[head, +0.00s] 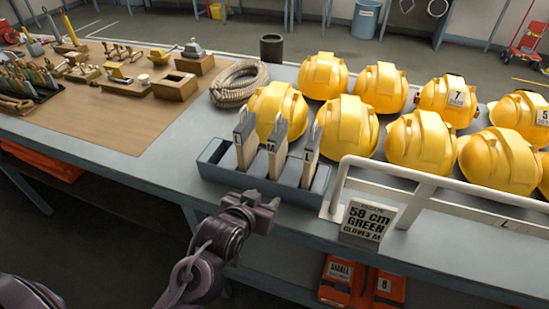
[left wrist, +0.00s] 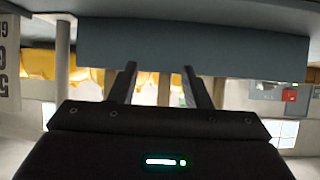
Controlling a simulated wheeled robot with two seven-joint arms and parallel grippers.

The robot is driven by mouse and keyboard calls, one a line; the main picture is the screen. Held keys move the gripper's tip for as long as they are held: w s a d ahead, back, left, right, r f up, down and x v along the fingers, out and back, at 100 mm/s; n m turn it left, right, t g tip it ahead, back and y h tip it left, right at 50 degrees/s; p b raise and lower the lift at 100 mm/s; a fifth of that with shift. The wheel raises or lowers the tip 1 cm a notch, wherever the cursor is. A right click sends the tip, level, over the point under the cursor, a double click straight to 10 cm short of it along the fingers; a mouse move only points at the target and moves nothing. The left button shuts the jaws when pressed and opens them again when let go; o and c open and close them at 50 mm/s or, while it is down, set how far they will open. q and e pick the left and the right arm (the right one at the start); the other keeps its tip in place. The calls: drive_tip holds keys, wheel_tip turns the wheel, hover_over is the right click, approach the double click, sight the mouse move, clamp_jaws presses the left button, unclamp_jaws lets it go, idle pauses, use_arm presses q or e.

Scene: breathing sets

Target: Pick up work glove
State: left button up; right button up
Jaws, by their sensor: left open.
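Upright pale pieces with grey tops, lettered tags M (head: 271,160) and L (head: 307,153), stand in a narrow blue-grey holder (head: 212,160) on the bench. They look like folded work gloves, but I cannot be sure. My right gripper is not in view.
Several yellow helmets (head: 347,126) stand behind the holder. A white rail (head: 435,182) and a sign reading 58 cm GREEN GLOVES M (head: 367,222) are to the right. Coiled rope (head: 238,82) lies behind left. Orange packs (head: 385,287) sit on the shelf below.

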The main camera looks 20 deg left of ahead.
sight(272, 150)
use_arm(q)
drive_tip(key=w+r+t, duration=0.1)
drive_tip(key=r+t, duration=0.1)
drive_tip(key=r, duration=0.1)
drive_tip(key=w+r+t, duration=0.3)
drive_tip(key=w+r, duration=0.1)
drive_tip(key=r, duration=0.1)
drive_tip(key=shift+r+n+t+y, duration=0.3)
drive_tip(key=shift+t, duration=0.1)
drive_tip(key=shift+w+r+p, duration=0.15)
drive_tip(key=shift+w+p, duration=0.15)
drive_tip(key=shift+w+a+p, duration=0.1)
drive_tip(key=shift+w+p, duration=0.3)
drive_tip(key=shift+w, duration=0.55)
drive_tip(key=w+p, duration=0.1)
drive_tip(key=w, duration=0.2)
drive_tip(key=w+p, duration=0.1)
drive_tip(key=shift+w+f+p, duration=0.3)
drive_tip(key=shift+w+p, duration=0.05)
drive_tip(key=shift+w, duration=0.05)
drive_tip(key=shift+w+f, duration=0.15)
drive_tip(key=shift+w, duration=0.15)
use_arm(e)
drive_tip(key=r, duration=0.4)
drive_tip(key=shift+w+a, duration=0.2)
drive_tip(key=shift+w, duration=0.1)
use_arm(q)
drive_tip(key=shift+c, duration=0.3)
